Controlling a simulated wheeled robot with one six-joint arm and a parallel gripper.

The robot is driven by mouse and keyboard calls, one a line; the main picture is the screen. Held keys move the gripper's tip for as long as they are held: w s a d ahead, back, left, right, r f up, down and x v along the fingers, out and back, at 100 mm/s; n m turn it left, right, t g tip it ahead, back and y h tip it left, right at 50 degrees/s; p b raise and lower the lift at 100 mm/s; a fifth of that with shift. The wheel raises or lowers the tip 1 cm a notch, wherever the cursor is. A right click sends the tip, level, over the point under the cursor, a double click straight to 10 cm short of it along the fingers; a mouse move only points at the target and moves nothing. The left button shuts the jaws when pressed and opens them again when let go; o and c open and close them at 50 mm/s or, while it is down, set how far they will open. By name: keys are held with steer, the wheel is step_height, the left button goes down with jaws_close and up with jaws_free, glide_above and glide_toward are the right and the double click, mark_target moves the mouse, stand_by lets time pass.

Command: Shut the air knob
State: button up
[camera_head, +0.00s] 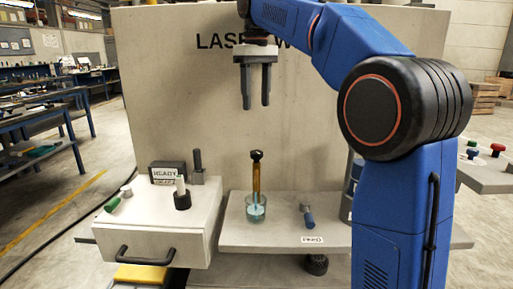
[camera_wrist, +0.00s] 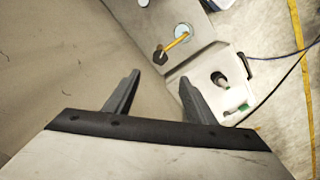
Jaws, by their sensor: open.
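No knob carries a label I can read as air. A blue-handled knob (camera_head: 308,217) sits on the grey shelf (camera_head: 280,238), behind a small label too small to read. A green knob (camera_head: 112,204) is on the left white box (camera_head: 165,232). Green, red and blue knobs sit on the right-hand panel (camera_head: 482,178), including the red one (camera_head: 498,148). My gripper (camera_head: 256,103) is open and empty, pointing down, high above the shelf and apart from all knobs. In the wrist view, its open fingers (camera_wrist: 159,76) show with nothing between them.
A READY sign (camera_head: 168,173) and posts top the white box. The tall grey machine panel (camera_head: 180,90) stands behind my gripper.

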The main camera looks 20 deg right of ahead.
mark_target(256, 151)
step_height(256, 151, down, 16)
steer(key=shift+r, duration=0.15)
stand_by(0.3)
steer(key=c, duration=1)
